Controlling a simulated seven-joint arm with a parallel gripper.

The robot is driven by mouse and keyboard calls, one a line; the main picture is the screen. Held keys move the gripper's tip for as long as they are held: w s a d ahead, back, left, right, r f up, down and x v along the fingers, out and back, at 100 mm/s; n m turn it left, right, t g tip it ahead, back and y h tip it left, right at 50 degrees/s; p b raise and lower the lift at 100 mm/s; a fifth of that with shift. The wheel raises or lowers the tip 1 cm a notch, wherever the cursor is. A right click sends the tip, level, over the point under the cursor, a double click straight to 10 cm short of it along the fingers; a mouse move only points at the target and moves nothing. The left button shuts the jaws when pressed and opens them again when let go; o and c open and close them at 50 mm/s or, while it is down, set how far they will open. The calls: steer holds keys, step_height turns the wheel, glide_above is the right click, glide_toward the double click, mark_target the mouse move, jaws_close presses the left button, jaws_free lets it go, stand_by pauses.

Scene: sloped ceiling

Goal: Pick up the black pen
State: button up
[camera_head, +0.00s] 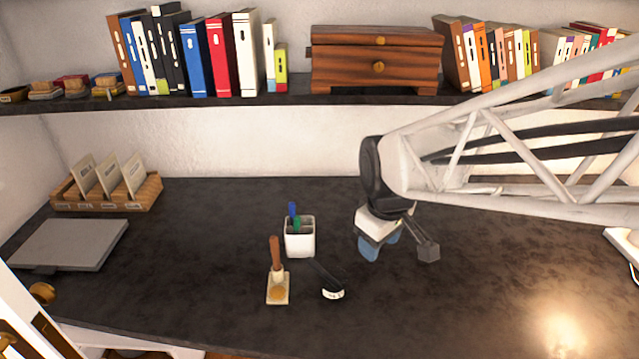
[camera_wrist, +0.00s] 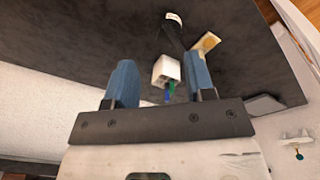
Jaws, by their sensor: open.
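A long black object with a white end (camera_head: 330,281) lies on the dark desktop in front of a white cup (camera_head: 300,240). I cannot tell for sure whether it is the black pen. It also shows in the wrist view (camera_wrist: 174,36), beyond the cup (camera_wrist: 166,72). A blue pen (camera_head: 292,210) and a green pen (camera_head: 297,222) stand in the cup; no black pen can be made out there. My gripper (camera_head: 379,249) is open and empty, above the desk to the right of the cup. Its blue fingers (camera_wrist: 160,63) are spread apart in the wrist view.
A closed grey laptop (camera_head: 68,245) and a wooden card holder (camera_head: 105,192) are at the left. A shelf (camera_head: 230,101) with books and a wooden chest (camera_head: 375,60) runs above. The desk's right half is mostly clear.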

steer(key=w+a+f+n, duration=0.5)
steer(key=w+a+f, duration=0.1)
steer(key=n+g, duration=0.1)
steer(key=n, duration=0.4)
glide_toward(326, 276)
steer(key=a, duration=0.1)
steer(key=w+a, duration=0.1)
steer(key=a, duration=0.1)
steer(key=shift+w+a+f, duration=0.2)
steer(key=shift+f, duration=0.05)
steer(key=shift+f, duration=1.25)
steer(key=shift+f, duration=0.15)
steer(key=shift+s+f, duration=0.15)
steer(key=shift+f, duration=2.35)
steer(key=shift+c, duration=0.4)
